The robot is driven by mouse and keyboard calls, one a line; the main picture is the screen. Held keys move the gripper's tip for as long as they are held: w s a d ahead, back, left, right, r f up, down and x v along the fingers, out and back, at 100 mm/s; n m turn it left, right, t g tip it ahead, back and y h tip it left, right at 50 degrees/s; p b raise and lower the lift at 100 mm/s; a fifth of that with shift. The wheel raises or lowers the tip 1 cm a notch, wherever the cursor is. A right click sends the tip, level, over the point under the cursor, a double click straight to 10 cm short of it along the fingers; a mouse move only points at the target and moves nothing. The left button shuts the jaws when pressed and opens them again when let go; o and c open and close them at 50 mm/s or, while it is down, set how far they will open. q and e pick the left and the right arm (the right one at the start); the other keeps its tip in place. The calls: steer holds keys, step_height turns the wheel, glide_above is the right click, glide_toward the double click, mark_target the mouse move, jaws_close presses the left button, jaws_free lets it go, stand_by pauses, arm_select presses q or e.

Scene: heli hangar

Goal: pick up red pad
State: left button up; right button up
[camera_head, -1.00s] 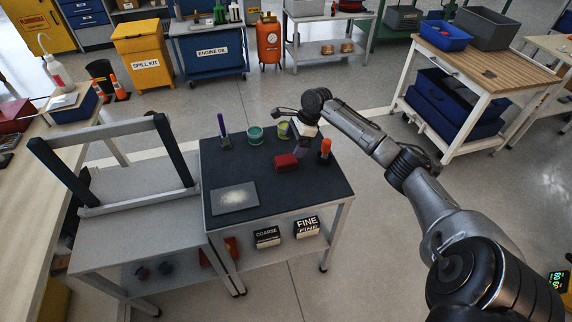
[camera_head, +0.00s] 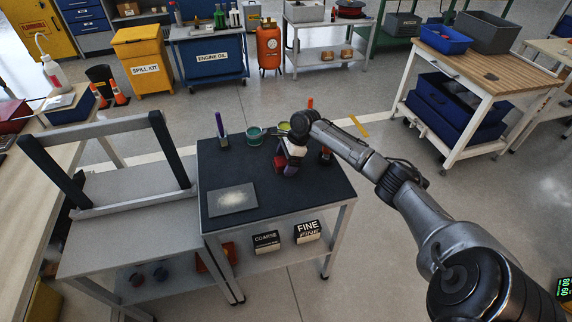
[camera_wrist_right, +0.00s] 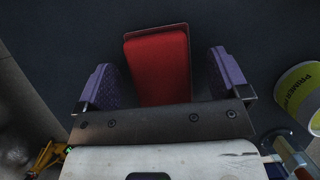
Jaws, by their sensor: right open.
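The red pad (camera_head: 281,162) lies on the dark top of the small workbench (camera_head: 250,177), partly hidden by my right gripper (camera_head: 286,165) in the head view. In the right wrist view the red pad (camera_wrist_right: 158,66) lies between the two purple fingers of my right gripper (camera_wrist_right: 168,75). The fingers are open, one on each side, with gaps between them and the pad. The lower end of the pad is hidden behind the gripper body. My left gripper is not in view.
A yellow-green primer can (camera_wrist_right: 302,92) stands right of the gripper. COARSE (camera_head: 266,242) and FINE (camera_head: 307,231) boxes sit on the shelf below.

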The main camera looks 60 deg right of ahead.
steer(key=shift+c, duration=0.4)
steer(key=c, duration=0.9)
steer(key=shift+r, duration=0.15)
step_height(320, 180, up, 8)
steer(key=p, duration=0.4)
steer(key=shift+r, duration=0.95)
